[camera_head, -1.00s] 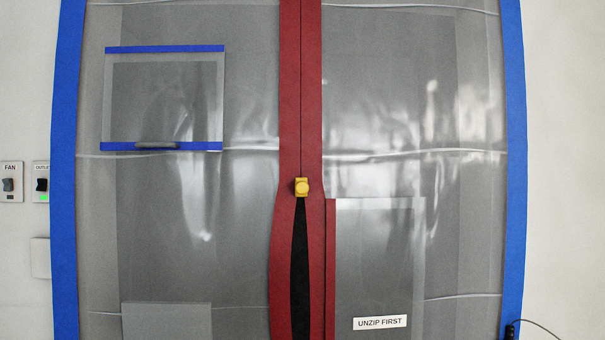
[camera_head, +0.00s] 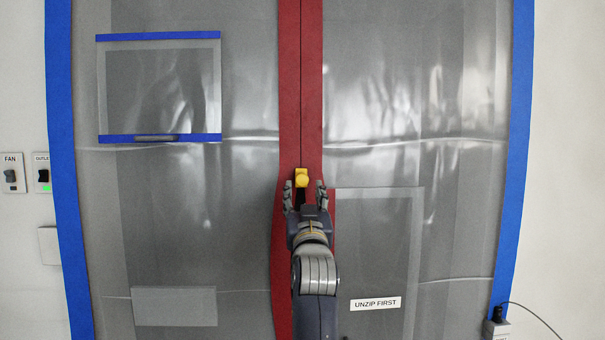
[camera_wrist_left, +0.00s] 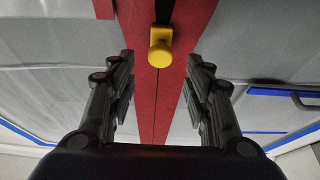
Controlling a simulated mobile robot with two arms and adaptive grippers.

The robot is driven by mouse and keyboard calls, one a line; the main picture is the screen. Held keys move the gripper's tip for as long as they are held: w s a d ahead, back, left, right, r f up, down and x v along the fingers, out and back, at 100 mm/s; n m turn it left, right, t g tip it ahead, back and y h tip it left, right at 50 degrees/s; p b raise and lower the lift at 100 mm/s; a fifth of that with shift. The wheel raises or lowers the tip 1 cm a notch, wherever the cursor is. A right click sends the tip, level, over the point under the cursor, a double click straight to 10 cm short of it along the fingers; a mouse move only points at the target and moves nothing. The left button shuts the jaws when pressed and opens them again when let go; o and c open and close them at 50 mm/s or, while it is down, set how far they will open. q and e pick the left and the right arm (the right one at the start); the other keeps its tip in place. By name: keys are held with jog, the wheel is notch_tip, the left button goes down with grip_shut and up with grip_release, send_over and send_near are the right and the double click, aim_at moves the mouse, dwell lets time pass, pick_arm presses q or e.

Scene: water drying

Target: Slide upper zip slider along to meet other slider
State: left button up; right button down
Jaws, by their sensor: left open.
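The upper zip slider is a yellow knob (camera_head: 302,178) on the red zip strip (camera_head: 301,90) in the middle of the plastic sheet. The strip is closed above it and a dark gap shows just below it. My left gripper (camera_head: 305,184) is open, with one finger on each side of the slider and apart from it. In the left wrist view the yellow knob (camera_wrist_left: 160,47) lies ahead, between and slightly beyond the open fingers (camera_wrist_left: 162,62). The other slider is not visible. My left arm hides the lower strip. My right gripper is not in view.
Clear plastic sheeting with blue tape edges (camera_head: 515,150) fills the view. A blue-edged panel (camera_head: 160,90) is at upper left. An "UNZIP FIRST" label (camera_head: 376,304) is at lower right. Fan and outlet switches (camera_head: 12,173) are on the left wall. A plug with a cable (camera_head: 497,318) is at lower right.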

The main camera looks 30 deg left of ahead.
aim_at(302, 181)
pick_arm(q)
jog(key=p+x, duration=0.2)
jog(key=x, duration=0.3)
jog(key=shift+w+a+r, duration=0.1)
jog(key=shift+a+r, duration=0.05)
jog(key=shift+r, duration=0.05)
jog(key=shift+p+x, duration=0.5)
jog(key=shift+x, duration=0.5)
jog(key=shift+f, duration=0.2)
grip_shut()
jog(key=shift+f, duration=0.1)
